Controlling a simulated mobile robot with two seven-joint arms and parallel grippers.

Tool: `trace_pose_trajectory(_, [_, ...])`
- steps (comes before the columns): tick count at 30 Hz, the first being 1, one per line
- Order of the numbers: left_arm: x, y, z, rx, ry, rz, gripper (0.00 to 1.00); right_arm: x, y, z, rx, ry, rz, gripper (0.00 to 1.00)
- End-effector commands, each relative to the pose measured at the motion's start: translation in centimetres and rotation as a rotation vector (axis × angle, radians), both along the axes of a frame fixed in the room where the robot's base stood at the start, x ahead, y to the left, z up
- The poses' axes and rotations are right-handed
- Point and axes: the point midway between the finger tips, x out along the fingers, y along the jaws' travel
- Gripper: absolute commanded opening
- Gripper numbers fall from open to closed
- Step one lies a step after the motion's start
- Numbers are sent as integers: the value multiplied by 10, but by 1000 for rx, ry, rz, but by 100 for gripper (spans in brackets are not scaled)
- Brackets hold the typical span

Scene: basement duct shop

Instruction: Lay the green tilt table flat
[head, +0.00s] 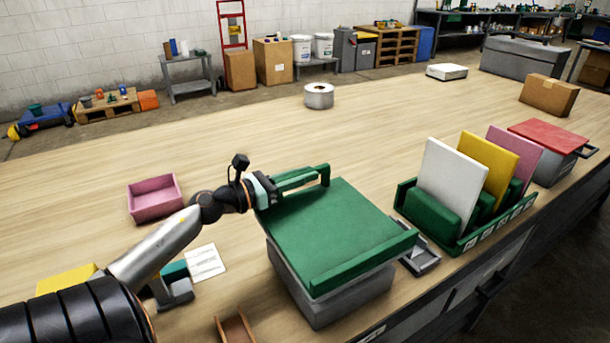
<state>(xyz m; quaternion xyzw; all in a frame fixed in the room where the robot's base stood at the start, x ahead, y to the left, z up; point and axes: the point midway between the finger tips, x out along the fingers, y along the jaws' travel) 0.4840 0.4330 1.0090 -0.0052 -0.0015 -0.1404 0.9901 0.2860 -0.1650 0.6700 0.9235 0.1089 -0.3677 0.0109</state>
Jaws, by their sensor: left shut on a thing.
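The green tilt table (335,228) is a green plate on a grey box-like base (338,296), at the middle front of the workbench in the head view. A raised green lip runs along its near edge, and a green bar handle (302,178) stands at its far edge. The plate lies low over the base and looks close to level; I cannot tell whether a slight tilt is left. My left gripper (268,189) is at the left end of the handle, shut on it. Its fingertips are hard to make out. My right gripper is out of view.
A green rack (465,238) with white, yellow and pink panels stands to the right. A red-topped grey box (548,136) is beyond it. A pink tray (155,198) and a paper sheet (205,263) lie left. The bench behind the table is mostly clear.

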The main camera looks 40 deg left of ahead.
Motion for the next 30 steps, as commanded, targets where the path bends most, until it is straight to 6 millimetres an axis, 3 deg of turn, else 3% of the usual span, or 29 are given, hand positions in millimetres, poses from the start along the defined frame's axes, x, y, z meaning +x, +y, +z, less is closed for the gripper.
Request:
trace_pose_trajectory(6, [-1, -1, -7, -8, 15, -2, 0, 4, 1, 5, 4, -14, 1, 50])
trace_pose_trajectory(7, [-1, -1, -7, -8, 16, -2, 22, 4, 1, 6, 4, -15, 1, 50])
trace_pose_trajectory(15, [-1, 0, -4, -4, 10, -1, 50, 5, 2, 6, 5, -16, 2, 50])
trace_pose_trajectory(24, [-3, 0, -3, -3, 6, 0, 50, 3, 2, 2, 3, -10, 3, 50])
trace_pose_trajectory(30, [-26, 7, -5, -3, 8, 2, 50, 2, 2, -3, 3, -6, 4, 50])
